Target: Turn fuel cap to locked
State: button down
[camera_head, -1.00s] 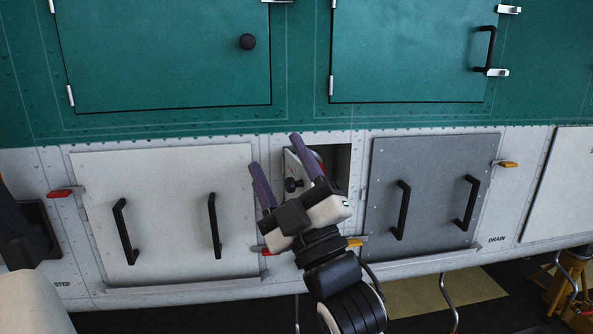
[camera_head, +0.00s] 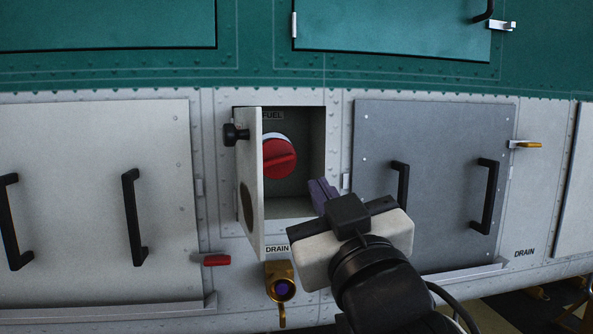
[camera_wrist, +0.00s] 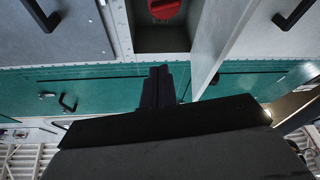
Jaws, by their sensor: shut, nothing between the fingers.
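The red fuel cap (camera_head: 279,157) sits on a white neck inside the open recess marked FUEL in the head view. A raised grip bar crosses its face at a slight tilt. The cap also shows, partly cut off, at the top of the wrist view (camera_wrist: 164,7). The fuel door (camera_head: 249,185) stands open, swung outward at the left side of the recess, with a black knob. My gripper (camera_head: 322,194) is shut and empty, at the lower right of the recess, apart from the cap. In the wrist view its fingers (camera_wrist: 158,86) are pressed together.
A brass drain valve (camera_head: 282,288) sits below the recess. A red latch (camera_head: 216,260) is at lower left. A grey panel (camera_head: 433,180) with black handles is to the right, a white panel (camera_head: 90,210) to the left.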

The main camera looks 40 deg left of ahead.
jog(key=shift+a+r+p, duration=0.5)
jog(key=shift+a+p, duration=0.1)
jog(key=shift+p, duration=0.5)
notch_tip(320, 180, up, 6)
jog(key=p, duration=2)
send_over(292, 156)
jog(key=s, duration=0.2)
jog(key=shift+w+d+f, duration=0.1)
jog(key=shift+d+f, duration=0.1)
jog(key=shift+f, duration=0.55)
jog(key=shift+w+d+f, duration=0.15)
jog(key=shift+f, duration=0.6)
jog(key=shift+w+d+f, duration=0.1)
jog(key=shift+d+f, duration=0.1)
jog(key=shift+f, duration=0.55)
jog(key=shift+w+f+m+t+h, duration=0.1)
jog(key=shift+f+m+t+h, duration=0.3)
jog(key=shift+m, duration=0.6)
jog(key=shift+d+f+b, duration=0.1)
jog(key=shift+f+b, duration=0.2)
jog(key=shift+f, duration=0.05)
